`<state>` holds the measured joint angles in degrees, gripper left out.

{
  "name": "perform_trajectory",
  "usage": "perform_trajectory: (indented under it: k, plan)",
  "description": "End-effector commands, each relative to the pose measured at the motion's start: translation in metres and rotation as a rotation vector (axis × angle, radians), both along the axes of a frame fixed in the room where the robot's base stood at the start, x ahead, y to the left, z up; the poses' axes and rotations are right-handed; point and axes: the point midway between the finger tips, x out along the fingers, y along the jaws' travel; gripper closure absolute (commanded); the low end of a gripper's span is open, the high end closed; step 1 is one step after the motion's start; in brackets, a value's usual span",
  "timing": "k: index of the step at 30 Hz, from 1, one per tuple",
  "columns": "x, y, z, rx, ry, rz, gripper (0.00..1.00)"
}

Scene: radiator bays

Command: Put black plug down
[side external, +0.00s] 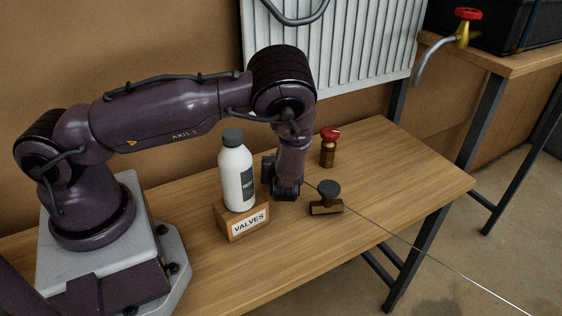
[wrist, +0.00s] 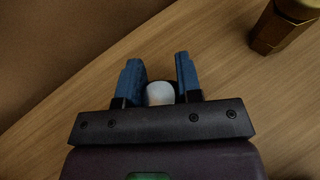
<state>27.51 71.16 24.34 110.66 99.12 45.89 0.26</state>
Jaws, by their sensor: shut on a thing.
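My gripper (side external: 287,193) points down over the wooden bench, between the white bottle and the dark-knobbed valve. In the wrist view its two blue fingers (wrist: 160,80) stand on either side of a small rounded piece, pale in front with a dark edge behind. I take this piece to be the black plug (wrist: 160,94); the gripper is shut on it. In the side view the fingers hide the plug, and I cannot tell whether it touches the bench.
A white bottle (side external: 237,178) stands on a wooden VALVES block (side external: 243,220) left of my gripper. A dark-knobbed brass valve (side external: 326,207) is close to its right; a red-capped one (side external: 329,152) is behind. A thin line (side external: 420,250) crosses the right side. The bench's right end (side external: 415,165) is clear.

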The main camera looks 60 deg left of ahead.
Motion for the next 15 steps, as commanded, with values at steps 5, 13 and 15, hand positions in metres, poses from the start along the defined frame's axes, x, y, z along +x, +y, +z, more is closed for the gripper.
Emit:
perform_trajectory:
  k: [5,13,15]
  plan:
    - [0.000,0.000,0.000,0.000,0.000,0.000,0.91]
    - [0.000,0.000,-0.008,0.000,0.000,0.000,0.91]
    - [0.000,0.000,-0.010,0.000,0.000,0.000,0.91]
